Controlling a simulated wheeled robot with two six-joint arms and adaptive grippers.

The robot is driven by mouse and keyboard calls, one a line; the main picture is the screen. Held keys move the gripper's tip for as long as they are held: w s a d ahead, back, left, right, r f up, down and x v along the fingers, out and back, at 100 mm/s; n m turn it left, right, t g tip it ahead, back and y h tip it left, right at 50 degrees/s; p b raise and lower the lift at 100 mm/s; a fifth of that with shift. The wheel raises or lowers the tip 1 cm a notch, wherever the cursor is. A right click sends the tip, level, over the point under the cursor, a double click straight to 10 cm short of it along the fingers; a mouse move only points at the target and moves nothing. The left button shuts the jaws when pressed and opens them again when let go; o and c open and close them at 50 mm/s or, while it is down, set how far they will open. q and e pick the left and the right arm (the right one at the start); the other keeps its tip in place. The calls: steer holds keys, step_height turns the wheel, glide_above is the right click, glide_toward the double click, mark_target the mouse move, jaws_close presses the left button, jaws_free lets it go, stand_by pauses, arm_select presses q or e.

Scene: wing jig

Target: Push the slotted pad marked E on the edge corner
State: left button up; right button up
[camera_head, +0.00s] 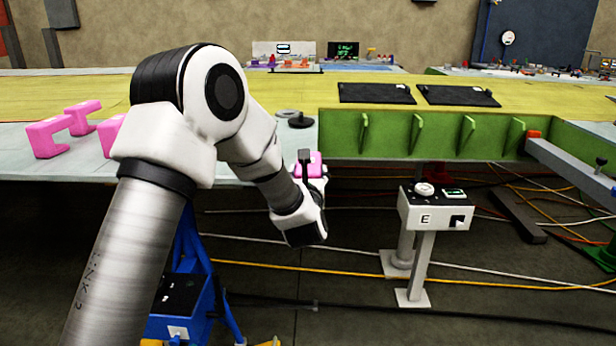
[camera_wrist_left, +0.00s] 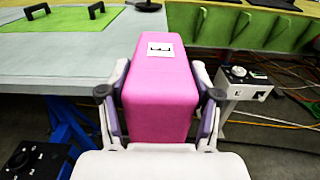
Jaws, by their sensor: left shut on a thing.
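A pink pad (camera_wrist_left: 160,95) fills the middle of the left wrist view, with a white label carrying a dark mark that looks like a turned E. My left gripper (camera_wrist_left: 160,110) is shut on it, one finger on each side. In the head view the pink pad (camera_head: 316,162) shows only in part at the pale table's front edge, near its right corner; my wrist hides the rest. The pale table (camera_wrist_left: 60,62) lies left of the pad in the wrist view. The slot is hidden, so I cannot tell whether it is around the edge. My right gripper is not in view.
More pink pads (camera_head: 48,138) sit on the table at left. A green ribbed frame (camera_head: 390,134) adjoins at right. A blue stand (camera_head: 180,305) and cables are on the floor.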

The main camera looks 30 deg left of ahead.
arm_select(q)
steer(key=shift+b+x, duration=0.4)
steer(key=shift+x, duration=0.6)
steer(key=o, duration=1.2)
steer(key=shift+s, duration=0.1)
steer(key=v, duration=1.2)
steer(key=shift+f, duration=0.1)
